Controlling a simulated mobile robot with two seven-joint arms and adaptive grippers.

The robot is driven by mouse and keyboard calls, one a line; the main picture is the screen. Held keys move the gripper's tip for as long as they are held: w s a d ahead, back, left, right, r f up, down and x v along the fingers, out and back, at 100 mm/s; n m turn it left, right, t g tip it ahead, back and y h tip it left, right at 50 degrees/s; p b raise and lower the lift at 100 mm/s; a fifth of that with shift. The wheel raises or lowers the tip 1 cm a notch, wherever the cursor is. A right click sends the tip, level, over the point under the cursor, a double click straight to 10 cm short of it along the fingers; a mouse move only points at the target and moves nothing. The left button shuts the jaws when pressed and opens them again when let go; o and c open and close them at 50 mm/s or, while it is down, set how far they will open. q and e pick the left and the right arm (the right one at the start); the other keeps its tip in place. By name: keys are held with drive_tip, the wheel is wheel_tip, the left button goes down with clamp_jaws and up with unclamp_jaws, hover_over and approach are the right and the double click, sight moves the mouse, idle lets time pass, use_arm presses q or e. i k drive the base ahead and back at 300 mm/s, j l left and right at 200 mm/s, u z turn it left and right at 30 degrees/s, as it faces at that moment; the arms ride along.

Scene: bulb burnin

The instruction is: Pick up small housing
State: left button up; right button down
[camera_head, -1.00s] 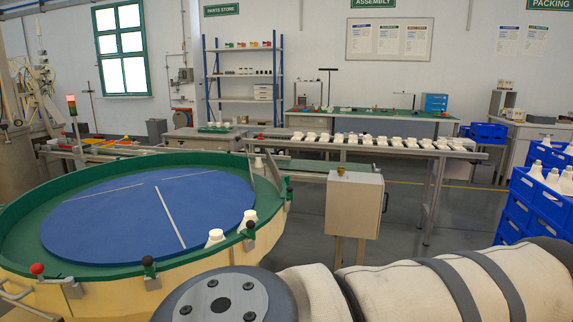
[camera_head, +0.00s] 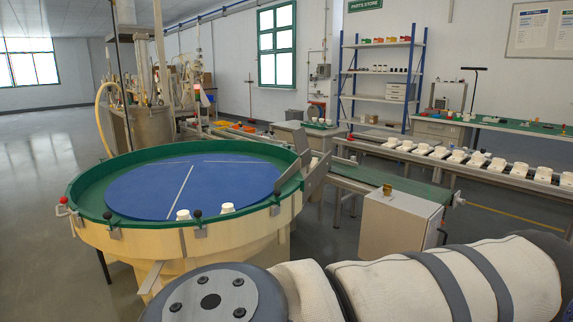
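Two small white pieces, one (camera_head: 183,215) at the left and one (camera_head: 228,208) to its right, stand near the front rim of the round table with a blue disc (camera_head: 140,190) and green rim. A row of white pieces (camera_head: 456,156) stands on the conveyor at the right. I cannot tell which of these is the small housing. One of my arms, in a white cover with grey bands, crosses the bottom right. Neither of my grippers shows in the view.
A beige box (camera_head: 395,225) on a stand is right of the round table, beside a green belt (camera_head: 385,180). A shelf rack (camera_head: 380,73) and a green-topped bench (camera_head: 500,124) are behind. Open grey floor (camera_head: 40,190) lies at the left.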

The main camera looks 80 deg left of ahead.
sight(314, 161)
drive_tip(key=i+j+u, duration=0.15)
drive_tip(key=u, duration=0.3)
drive_tip(key=i+u, duration=0.65)
drive_tip(key=u, duration=0.25)
drive_tip(key=i+u, duration=0.25)
drive_tip(key=u, duration=0.25)
